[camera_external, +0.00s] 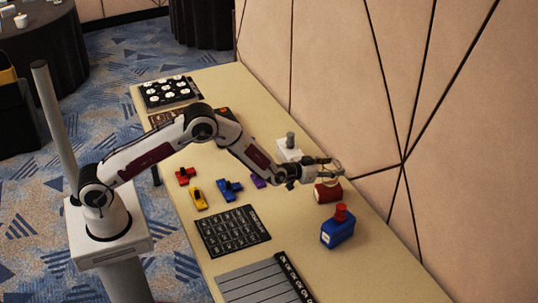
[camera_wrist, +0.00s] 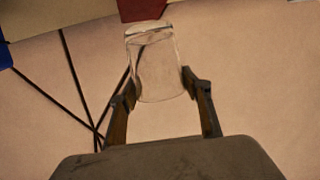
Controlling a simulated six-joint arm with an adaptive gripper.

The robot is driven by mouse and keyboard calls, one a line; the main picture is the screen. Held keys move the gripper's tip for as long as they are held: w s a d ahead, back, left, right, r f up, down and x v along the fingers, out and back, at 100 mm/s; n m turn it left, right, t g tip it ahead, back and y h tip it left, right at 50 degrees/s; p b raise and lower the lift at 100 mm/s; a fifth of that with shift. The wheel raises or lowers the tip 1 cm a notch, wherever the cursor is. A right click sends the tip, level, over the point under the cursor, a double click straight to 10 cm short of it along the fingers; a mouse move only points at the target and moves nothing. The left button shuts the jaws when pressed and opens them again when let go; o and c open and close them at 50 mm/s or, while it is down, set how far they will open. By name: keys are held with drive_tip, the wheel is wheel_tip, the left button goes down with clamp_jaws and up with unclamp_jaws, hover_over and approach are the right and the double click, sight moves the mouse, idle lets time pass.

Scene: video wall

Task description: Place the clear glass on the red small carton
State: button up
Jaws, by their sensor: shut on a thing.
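My gripper (camera_external: 328,171) is shut on the clear glass (camera_wrist: 155,65), with one finger on each side of it in the wrist view. In the external view the glass (camera_external: 336,176) shows faintly at the gripper's tip, held above the table near the wall side. A red, can-like object (camera_external: 326,192), perhaps the red small carton, is on the table just below the glass in the picture. Its label and exact shape are too small to tell. A red shape (camera_wrist: 143,10) shows at the top of the wrist view, beyond the glass and partly cut off.
A blue box with a red top (camera_external: 338,232) stands nearer the front. A white box with a grey cylinder (camera_external: 289,149) stands behind my gripper. The wall runs along the right.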

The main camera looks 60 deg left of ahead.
drive_tip(key=shift+f, duration=1.25)
drive_tip(key=shift+f, duration=0.15)
drive_tip(key=o, duration=1.3)
drive_tip(key=shift+o, duration=0.2)
drive_tip(key=shift+s+d+r, duration=0.1)
drive_tip(key=shift+s+r, duration=0.2)
drive_tip(key=shift+s, duration=0.3)
drive_tip(key=v, duration=1)
drive_tip(key=shift+s, duration=0.4)
drive_tip(key=shift+r, duration=0.25)
